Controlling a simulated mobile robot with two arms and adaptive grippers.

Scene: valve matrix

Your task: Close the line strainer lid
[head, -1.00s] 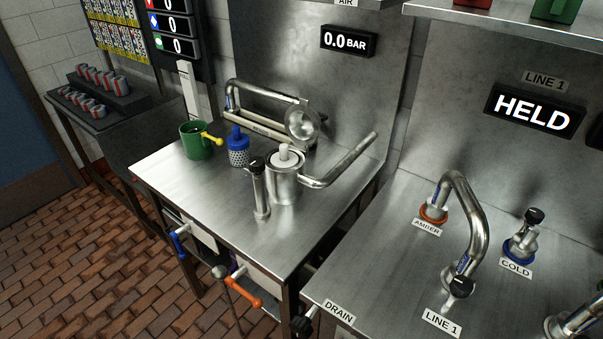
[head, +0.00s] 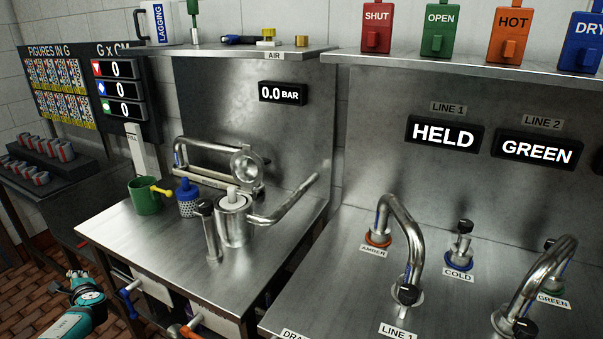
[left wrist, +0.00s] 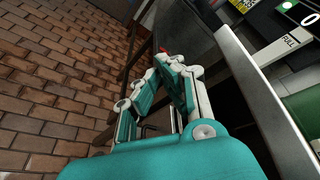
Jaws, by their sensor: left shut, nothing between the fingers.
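The line strainer (head: 231,224) is an upright metal cylinder on the left steel bench in the head view. A white piece (head: 231,194) stands up out of its top. Its round lid (head: 246,165) is swung up and back behind the body, so the strainer is open. My left gripper (head: 77,274) is at the lower left of the head view, off the bench's left edge and well away from the strainer. In the left wrist view its fingers (left wrist: 170,65) are shut and empty. My right gripper is not in view.
The front bench corner is clear.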

